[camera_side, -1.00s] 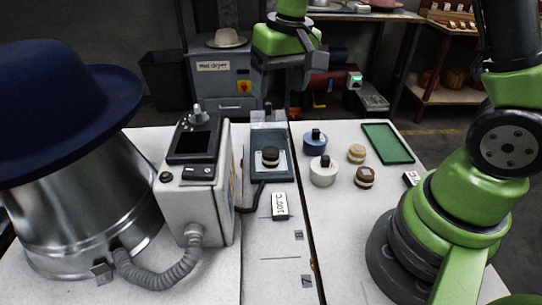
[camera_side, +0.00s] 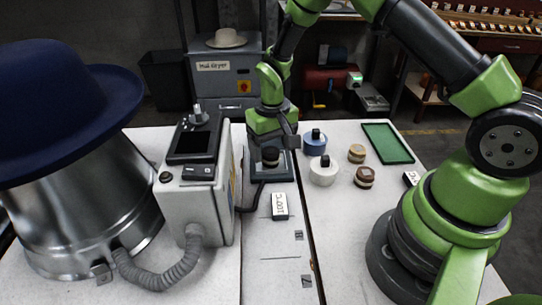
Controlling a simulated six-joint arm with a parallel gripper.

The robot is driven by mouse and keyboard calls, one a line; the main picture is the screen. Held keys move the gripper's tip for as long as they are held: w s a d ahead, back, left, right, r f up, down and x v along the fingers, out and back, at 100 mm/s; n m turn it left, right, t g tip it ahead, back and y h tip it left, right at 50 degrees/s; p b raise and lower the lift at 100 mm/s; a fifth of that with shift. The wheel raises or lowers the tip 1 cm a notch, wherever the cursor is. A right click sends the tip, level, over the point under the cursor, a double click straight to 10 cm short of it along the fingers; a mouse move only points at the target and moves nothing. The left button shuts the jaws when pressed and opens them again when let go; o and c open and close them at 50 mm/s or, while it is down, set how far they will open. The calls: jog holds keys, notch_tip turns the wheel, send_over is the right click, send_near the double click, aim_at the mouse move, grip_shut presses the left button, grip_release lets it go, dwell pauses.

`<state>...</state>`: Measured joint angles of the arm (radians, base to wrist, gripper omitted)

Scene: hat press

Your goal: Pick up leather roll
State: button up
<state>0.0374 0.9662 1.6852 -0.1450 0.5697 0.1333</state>
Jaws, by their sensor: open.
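Several short round pieces with pale bands could be rolls, and I cannot tell for certain which is the leather roll. A dark-topped roll (camera_side: 270,157) stands in a dark tray (camera_side: 284,172) at the centre of the bench. A tan roll (camera_side: 357,153) and a brown roll (camera_side: 365,177) stand on the white table to the right. My gripper (camera_side: 271,147) is open, pointing down, directly above the dark-topped roll. Its fingers are small and partly hidden, so I cannot tell whether they touch or surround that roll. My gripper hides the back of the tray.
A blue pot (camera_side: 314,144) and a white pot (camera_side: 322,172) stand close to the right of the tray. A control box (camera_side: 208,205) and a metal drum (camera_side: 85,220) with a blue hat (camera_side: 70,105) fill the left. A green tray (camera_side: 388,143) lies empty at the right.

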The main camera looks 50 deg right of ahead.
jog(key=shift+f, duration=0.8)
jog(key=c, duration=1)
